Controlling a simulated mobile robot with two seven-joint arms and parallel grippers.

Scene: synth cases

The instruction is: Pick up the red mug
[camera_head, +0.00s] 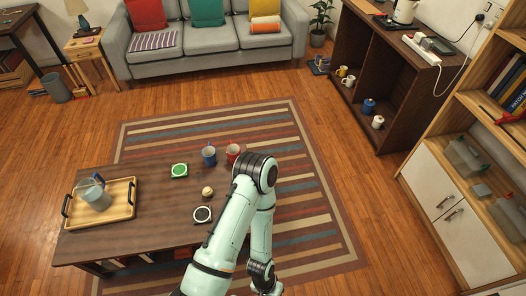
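The red mug (233,150) stands upright near the far right corner of the dark wooden coffee table (150,215). My pale green arm comes up from the bottom, left of centre, and its bend is right beside the mug in the picture, covering part of the mug's lower right. The arm then folds back down to the bottom edge. It seems to be my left arm. Its dark wrist shows at the bottom edge, but the gripper fingers are cut off. Nothing of my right gripper shows.
A blue mug (209,157) stands just left of the red mug. A wooden tray (124,213) holds a pitcher (95,197).

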